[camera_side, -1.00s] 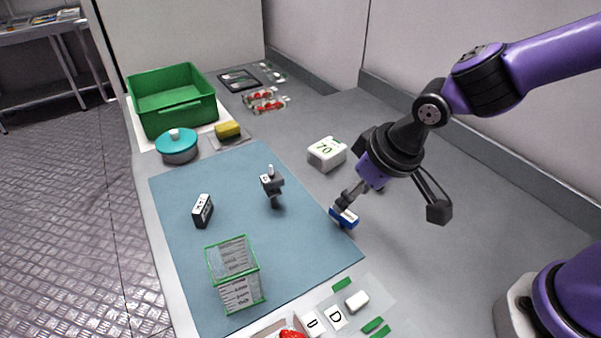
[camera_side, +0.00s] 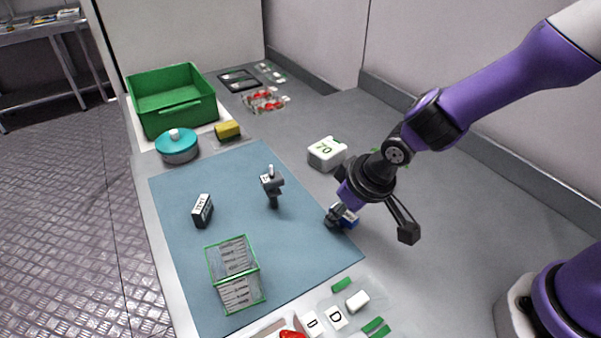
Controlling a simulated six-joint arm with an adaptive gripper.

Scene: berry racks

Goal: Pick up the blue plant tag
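A small blue and white piece (camera_side: 350,219), which looks like the blue plant tag, lies at the right edge of the blue mat (camera_side: 310,255). My gripper (camera_side: 336,214) is down at it, with a dark finger on its left side and partly in front of it. The gripper's body hides the upper part of the piece. I cannot tell whether the fingers are closed on it.
A dark hand tool (camera_side: 272,186), a black block (camera_side: 202,210) and a clear green-edged box (camera_side: 234,274) stand on the mat. A green crate (camera_side: 172,112) is at the back left.

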